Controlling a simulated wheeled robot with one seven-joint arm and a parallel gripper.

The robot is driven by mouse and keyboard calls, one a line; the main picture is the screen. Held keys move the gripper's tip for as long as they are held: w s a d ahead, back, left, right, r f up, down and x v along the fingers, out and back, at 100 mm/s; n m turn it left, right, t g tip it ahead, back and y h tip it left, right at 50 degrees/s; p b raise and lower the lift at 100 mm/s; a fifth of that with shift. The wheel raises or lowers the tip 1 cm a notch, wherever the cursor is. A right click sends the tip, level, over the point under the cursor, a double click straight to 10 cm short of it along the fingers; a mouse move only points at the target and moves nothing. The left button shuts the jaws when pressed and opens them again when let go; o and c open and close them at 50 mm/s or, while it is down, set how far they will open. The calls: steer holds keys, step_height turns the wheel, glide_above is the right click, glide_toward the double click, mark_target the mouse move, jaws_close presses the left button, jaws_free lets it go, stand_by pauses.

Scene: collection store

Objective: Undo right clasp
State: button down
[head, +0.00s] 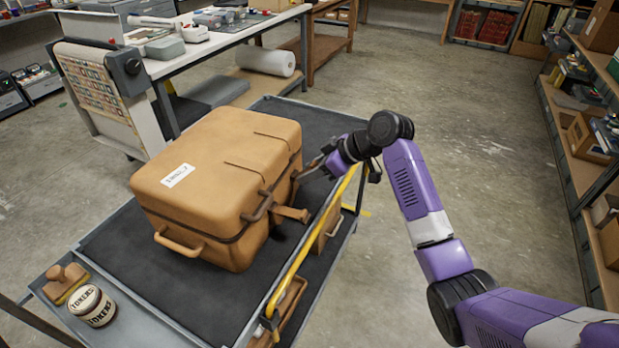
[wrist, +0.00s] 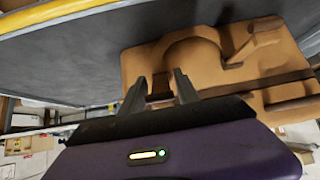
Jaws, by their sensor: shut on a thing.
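A tan-orange case (head: 215,180) with a white label on its lid stands closed on the cart. Its dark seam strip and clasp side face right in the head view. My gripper (head: 303,174) is at the far end of that side. In the wrist view my gripper (wrist: 160,80) has its two fingers on either side of the brown right clasp (wrist: 160,90), which they partly hide. The arched handle (wrist: 190,42) is just beyond. At the near end a flat brown tab (head: 292,213) sticks out beside the other clasp (head: 258,207).
The cart's dark top (head: 120,250) has a yellow rail (head: 312,245) along its right edge, under my arm. A tin (head: 92,306) and a wooden stamp (head: 64,281) sit at the near left. Shelves (head: 580,150) stand far right; the floor between is clear.

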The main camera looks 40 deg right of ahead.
steer(key=f+t+b, duration=0.1)
steer(key=b, duration=0.2)
steer(key=f+t+y+b, duration=0.1)
steer(key=t+b, duration=0.1)
steer(key=b, duration=0.2)
steer(key=s+f+t+y+b, duration=0.1)
steer(key=t+b, duration=0.1)
steer(key=b, duration=0.2)
steer(key=shift+d, duration=0.25)
steer(key=t+b, duration=0.1)
steer(key=b, duration=0.2)
steer(key=shift+f+y+b, duration=0.1)
steer(key=shift+y+b, duration=0.2)
steer(key=shift+y, duration=0.1)
steer(key=shift+t+b, duration=0.35)
steer(key=shift+t, duration=0.05)
steer(key=shift+t+b, duration=0.3)
steer(key=shift+b, duration=0.3)
steer(key=c, duration=0.9)
jaws_free()
